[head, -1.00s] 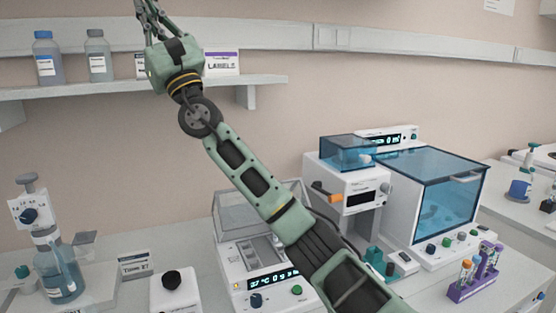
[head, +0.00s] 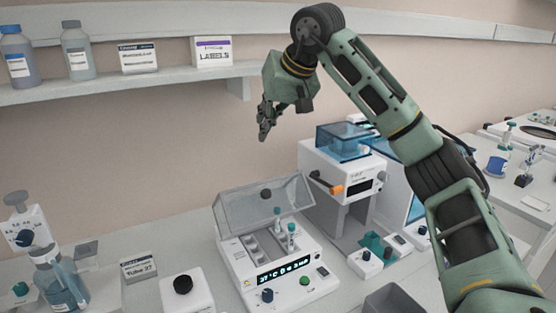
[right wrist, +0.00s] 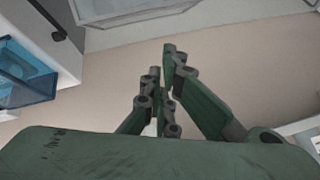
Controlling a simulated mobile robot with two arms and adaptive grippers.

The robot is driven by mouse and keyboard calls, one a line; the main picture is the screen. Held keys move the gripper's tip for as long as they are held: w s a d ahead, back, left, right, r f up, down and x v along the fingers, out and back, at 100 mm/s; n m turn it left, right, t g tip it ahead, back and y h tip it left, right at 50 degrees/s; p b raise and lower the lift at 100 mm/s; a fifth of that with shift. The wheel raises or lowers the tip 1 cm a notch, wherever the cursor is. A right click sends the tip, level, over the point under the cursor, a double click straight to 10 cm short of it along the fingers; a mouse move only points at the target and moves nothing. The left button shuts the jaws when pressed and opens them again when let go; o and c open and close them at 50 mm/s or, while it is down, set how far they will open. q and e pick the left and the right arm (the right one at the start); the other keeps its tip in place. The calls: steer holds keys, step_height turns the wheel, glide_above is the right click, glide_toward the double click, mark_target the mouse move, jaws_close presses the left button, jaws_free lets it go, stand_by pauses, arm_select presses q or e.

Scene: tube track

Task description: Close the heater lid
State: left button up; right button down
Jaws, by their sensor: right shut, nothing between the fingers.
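The heater (head: 277,272) is a white box with a lit display, standing on the bench at lower centre in the head view. Its clear grey lid (head: 245,207) is raised, tilted up at the back, with a dark knob on it. My left gripper is not in view.
A white machine with a blue cover (head: 341,141) stands right of the heater, near my right arm. A shelf (head: 150,84) with bottles and boxes runs along the wall at left. A knobbed white box (head: 192,298) and a tube sign (head: 140,268) stand left of the heater.

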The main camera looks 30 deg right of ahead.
steer(key=s+d, duration=0.2)
steer(key=g+p, duration=0.1)
steer(key=p, duration=0.1)
glide_above(269, 187)
steer(key=w, duration=0.2)
steer(key=shift+h, duration=0.3)
steer(key=f, duration=0.8)
steer(key=shift+s+d+f, duration=0.1)
steer(key=shift+d, duration=0.3)
steer(key=s+f, duration=0.1)
steer(key=a+f+p, duration=0.1)
steer(key=f, duration=0.1)
steer(key=shift+s, duration=0.4)
steer(key=shift+s+f, duration=0.15)
steer(key=shift+s, duration=0.15)
steer(key=shift+w+a+f, duration=0.1)
